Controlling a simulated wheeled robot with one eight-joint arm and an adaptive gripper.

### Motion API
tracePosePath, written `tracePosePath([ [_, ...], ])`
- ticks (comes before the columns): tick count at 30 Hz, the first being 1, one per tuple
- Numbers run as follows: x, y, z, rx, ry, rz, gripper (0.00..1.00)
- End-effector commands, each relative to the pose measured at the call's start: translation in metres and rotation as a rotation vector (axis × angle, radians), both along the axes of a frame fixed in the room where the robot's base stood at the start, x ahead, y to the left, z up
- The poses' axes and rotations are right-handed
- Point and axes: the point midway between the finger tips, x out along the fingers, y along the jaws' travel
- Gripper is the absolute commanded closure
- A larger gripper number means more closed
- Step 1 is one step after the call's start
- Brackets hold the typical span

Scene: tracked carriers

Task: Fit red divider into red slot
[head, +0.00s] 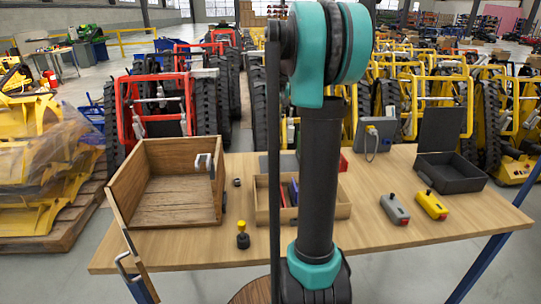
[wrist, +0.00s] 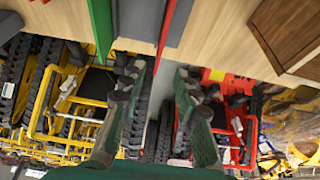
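A small wooden tray (head: 262,211) stands mid-table, partly hidden behind my arm. Thin upright pieces, one red (head: 283,196) and one blue (head: 293,191), stand in it. I cannot tell whether the red piece is the red divider. Behind the tray a red part (head: 344,162) shows beside my arm. In the wrist view a thin red strip (wrist: 166,25) and a green strip (wrist: 101,28) edge a grey surface; I cannot tell which is the slot. My gripper (wrist: 157,78) is open, its fingers apart with nothing visible between them. It is hidden in the head view.
A grey control (head: 395,209), a yellow control (head: 432,205) and a black bin (head: 452,180) are at the right.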

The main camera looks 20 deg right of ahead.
Motion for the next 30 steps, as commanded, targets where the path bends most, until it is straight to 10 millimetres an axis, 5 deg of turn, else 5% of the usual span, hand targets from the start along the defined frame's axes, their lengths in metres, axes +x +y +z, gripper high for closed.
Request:
tracePosePath([
  [15, 0.035, -0.007, -0.09, 0.0, 0.0, 0.0, 0.69],
  [30, 0.049, -0.005, -0.138, 0.0, 0.0, 0.0, 0.69],
])
